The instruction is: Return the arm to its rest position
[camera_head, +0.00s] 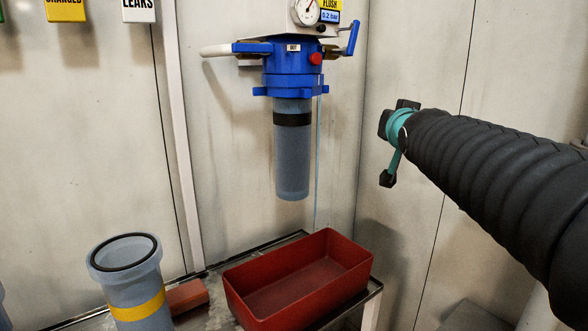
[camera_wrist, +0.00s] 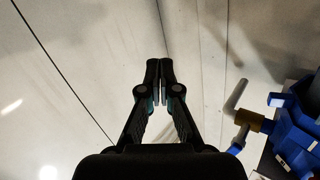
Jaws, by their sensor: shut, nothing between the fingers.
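My gripper (camera_wrist: 160,80) is shut and empty in the wrist view, its two black fingertips together in front of a pale wall panel. In the head view my arm, in a black ribbed sleeve, reaches in from the right edge. Its teal and black end is raised in front of the wall, right of the filter housing (camera_head: 292,60) and apart from it. The fingertips cannot be made out clearly in the head view. Part of a blue fitting (camera_wrist: 298,140) shows at the lower right of the wrist view.
A clear bowl (camera_head: 292,160) hangs under the blue housing. A red tray (camera_head: 345,281) stands on the bench below, beside a brick-red block (camera_head: 187,298). A clear cylinder (camera_head: 143,312) with a yellow band stands at lower left. The air around my arm's end looks clear.

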